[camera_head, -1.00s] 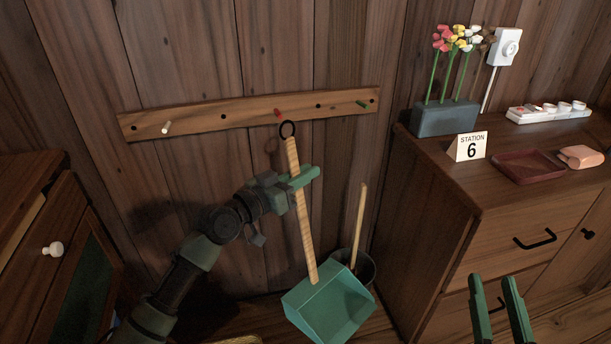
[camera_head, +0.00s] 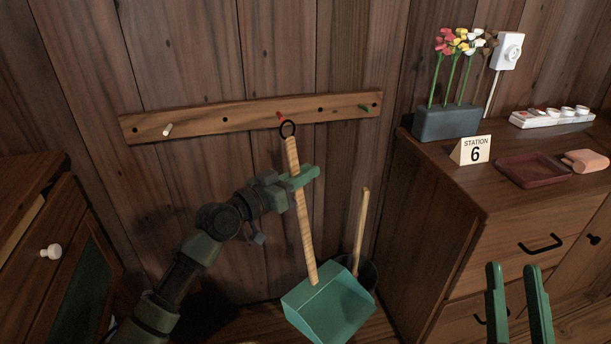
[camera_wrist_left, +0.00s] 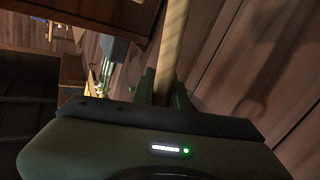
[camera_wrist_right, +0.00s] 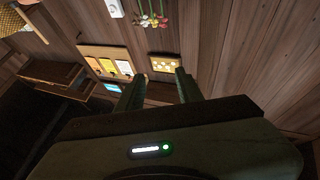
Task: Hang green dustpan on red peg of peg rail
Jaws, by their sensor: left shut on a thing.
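The green dustpan (camera_head: 330,308) hangs upright from my left gripper (camera_head: 306,178), which is shut on its wooden handle (camera_head: 303,215). The handle also shows between the fingers in the left wrist view (camera_wrist_left: 171,45). The black ring (camera_head: 288,129) at the handle's top is just below the red peg (camera_head: 281,117) in the head view, close to it; I cannot tell whether they touch. The peg rail (camera_head: 223,120) is on the wooden wall, with a white peg (camera_head: 167,130) at left and a green peg (camera_head: 364,108) at right. My right gripper (camera_head: 518,268) is open and empty at lower right.
A dark bin (camera_head: 369,274) with a wooden stick (camera_head: 361,228) stands behind the dustpan. A chest of drawers at right carries a flower planter (camera_head: 447,123), a station 6 sign (camera_head: 471,151) and a red tray (camera_head: 530,171). A cabinet (camera_head: 40,225) stands at left.

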